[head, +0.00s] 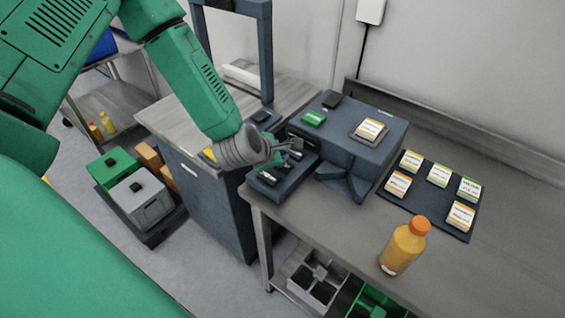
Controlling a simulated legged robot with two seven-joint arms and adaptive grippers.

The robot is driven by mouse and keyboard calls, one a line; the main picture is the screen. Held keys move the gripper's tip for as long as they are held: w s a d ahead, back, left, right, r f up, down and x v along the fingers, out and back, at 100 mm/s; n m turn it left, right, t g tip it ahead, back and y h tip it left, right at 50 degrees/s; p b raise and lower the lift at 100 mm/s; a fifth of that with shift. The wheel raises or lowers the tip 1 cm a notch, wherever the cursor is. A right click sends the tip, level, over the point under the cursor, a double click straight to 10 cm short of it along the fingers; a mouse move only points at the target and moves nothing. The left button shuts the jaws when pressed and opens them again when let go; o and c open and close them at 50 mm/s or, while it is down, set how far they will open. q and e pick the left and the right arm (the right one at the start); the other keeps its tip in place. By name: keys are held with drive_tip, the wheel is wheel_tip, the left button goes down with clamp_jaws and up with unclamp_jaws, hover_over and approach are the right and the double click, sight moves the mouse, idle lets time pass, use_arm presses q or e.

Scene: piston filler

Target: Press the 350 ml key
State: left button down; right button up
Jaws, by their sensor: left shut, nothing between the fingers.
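The piston filler appears to be the dark grey machine (385,152) on the steel bench. My left gripper (293,151) is shut and empty, over this panel and close to the machine's left side. Contact cannot be told. The 350 ml key cannot be made out; lettering is too small and my gripper covers part of the panel. My right gripper is out of view.
A dark mat (428,213) with several label cards lies right of the machine. An orange-capped bottle (404,246) stands near the bench's front. A dark frame (266,50) rises behind my left wrist. Bins (140,203) sit on the floor at left. The bench's right part is clear.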

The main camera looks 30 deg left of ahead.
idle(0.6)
use_arm(q)
drive_tip(key=shift+f+b, duration=0.35)
drive_tip(key=shift+d+f+b, duration=0.1)
drive_tip(key=shift+f+b, duration=0.35)
drive_tip(key=shift+f, duration=0.05)
idle(0.6)
drive_tip(key=shift+r, duration=0.1)
drive_tip(key=shift+s+r+p, duration=0.1)
drive_tip(key=shift+r+p, duration=0.6)
drive_tip(key=shift+r, duration=0.15)
drive_tip(key=shift+r, duration=0.1)
wheel_tip(320, 180, up, 5)
drive_tip(key=p, duration=0.4)
